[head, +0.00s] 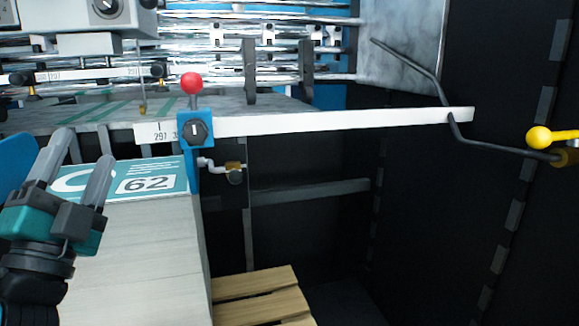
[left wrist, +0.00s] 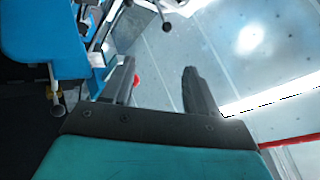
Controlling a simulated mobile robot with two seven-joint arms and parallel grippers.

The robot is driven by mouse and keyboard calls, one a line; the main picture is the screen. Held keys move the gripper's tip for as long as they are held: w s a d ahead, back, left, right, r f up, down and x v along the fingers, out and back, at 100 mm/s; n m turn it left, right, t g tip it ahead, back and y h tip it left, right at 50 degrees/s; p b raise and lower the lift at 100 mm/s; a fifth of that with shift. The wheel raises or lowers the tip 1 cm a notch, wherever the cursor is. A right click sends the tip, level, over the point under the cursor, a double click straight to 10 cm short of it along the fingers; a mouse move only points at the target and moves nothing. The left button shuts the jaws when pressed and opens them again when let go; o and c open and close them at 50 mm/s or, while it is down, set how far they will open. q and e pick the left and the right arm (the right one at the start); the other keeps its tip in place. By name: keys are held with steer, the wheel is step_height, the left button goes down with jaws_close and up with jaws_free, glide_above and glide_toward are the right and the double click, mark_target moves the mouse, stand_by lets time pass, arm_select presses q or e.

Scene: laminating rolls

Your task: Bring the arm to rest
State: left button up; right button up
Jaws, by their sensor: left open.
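My right gripper is in neither view.
A white ruler bar (head: 340,120) with a blue clamp (head: 196,130) and red knob (head: 191,83) crosses the machine front. A wooden pallet (head: 258,290) lies below.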

arm_select(q)
steer(key=s+a+f+n+g+y, duration=0.1)
steer(key=s+f+n+g+y, duration=0.15)
steer(key=f+n+g, duration=0.65)
steer(key=s+a+f+n+g+y, duration=0.1)
steer(key=f+n+g+y, duration=0.15)
steer(key=f, duration=1.35)
steer(key=s+d+f+g+h, duration=0.1)
steer(key=s+d+f+g, duration=0.25)
steer(key=s+f, duration=0.2)
steer(key=s+d+f+n+g+h, duration=0.1)
steer(key=s+d+f+g+h, duration=0.1)
steer(key=s+f+g, duration=0.3)
steer(key=s+d+f+g+h, duration=0.1)
steer(key=s+d+f+g, duration=0.1)
steer(key=s+f, duration=0.4)
steer(key=w+d+r+t+h+p, duration=0.2)
steer(key=w+t+p, duration=0.4)
steer(key=p, duration=0.4)
steer(key=shift+w+d+r+t+p, duration=0.3)
steer(key=shift+w+d+r+t, duration=0.1)
steer(key=shift+w+d, duration=0.1)
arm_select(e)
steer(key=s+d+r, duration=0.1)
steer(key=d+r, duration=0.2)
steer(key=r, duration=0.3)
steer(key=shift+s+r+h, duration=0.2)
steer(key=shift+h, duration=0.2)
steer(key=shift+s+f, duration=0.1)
